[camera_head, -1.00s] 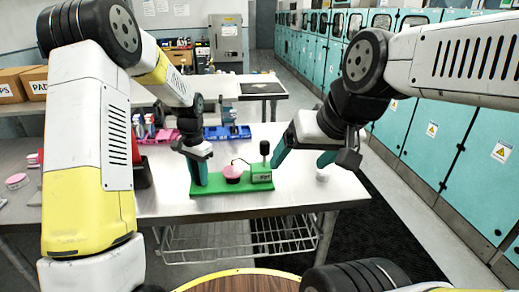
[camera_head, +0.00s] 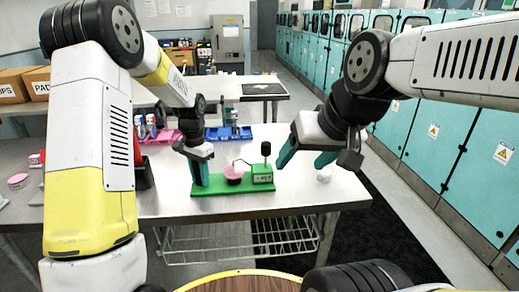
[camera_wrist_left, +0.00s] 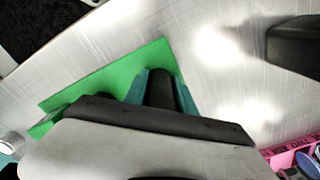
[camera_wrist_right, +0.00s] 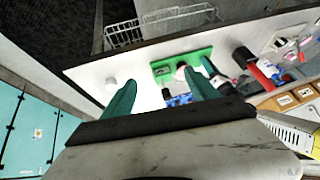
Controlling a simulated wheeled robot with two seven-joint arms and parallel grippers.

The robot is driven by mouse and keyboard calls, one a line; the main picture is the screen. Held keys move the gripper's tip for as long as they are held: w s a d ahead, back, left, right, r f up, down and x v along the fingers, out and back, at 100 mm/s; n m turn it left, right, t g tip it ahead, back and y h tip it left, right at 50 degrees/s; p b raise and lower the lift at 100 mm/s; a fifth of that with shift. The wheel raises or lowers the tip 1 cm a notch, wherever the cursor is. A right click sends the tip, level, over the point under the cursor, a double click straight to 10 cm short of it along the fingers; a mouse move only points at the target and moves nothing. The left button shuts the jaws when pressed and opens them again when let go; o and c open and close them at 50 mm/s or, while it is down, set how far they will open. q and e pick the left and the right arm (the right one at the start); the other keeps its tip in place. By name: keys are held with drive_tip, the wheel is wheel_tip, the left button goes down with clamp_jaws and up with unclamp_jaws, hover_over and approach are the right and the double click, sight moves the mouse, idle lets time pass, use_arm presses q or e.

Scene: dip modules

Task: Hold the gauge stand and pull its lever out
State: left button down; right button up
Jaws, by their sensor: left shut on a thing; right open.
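The gauge stand is a green base (camera_head: 212,189) on the metal table, with a pink round part (camera_head: 234,172) in the middle and a small green box (camera_head: 262,174) at its right end. A lever with a black knob (camera_head: 265,149) stands up by the box. My left gripper (camera_head: 200,182) is shut on the left end of the green base, which also shows in the left wrist view (camera_wrist_left: 128,70). My right gripper (camera_head: 303,160) is open and empty, to the right of the lever and apart from it. The stand shows between its fingers in the right wrist view (camera_wrist_right: 185,62).
A small white round thing (camera_head: 324,175) lies on the table to the right of the stand. Pink (camera_head: 164,136) and blue (camera_head: 228,133) trays with items stand behind it. A pink round piece (camera_head: 18,181) lies far left. The table's front edge is close.

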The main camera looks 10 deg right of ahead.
drive_tip(key=shift+w, duration=0.25)
drive_tip(key=c, duration=0.3)
drive_tip(key=shift+g+h, duration=0.7)
drive_tip(key=shift+h, duration=0.1)
drive_tip(key=w, duration=0.4)
drive_tip(key=shift+a+f, duration=0.3)
clamp_jaws()
drive_tip(key=w+a+f+h, duration=0.1)
drive_tip(key=w+a+h, duration=0.1)
drive_tip(key=w+a, duration=0.3)
drive_tip(key=w+a+n+t+h, duration=0.1)
drive_tip(key=w+a+h, duration=0.2)
drive_tip(key=w, duration=0.7)
drive_tip(key=shift+w+a+f, duration=0.4)
drive_tip(key=shift+a, duration=0.75)
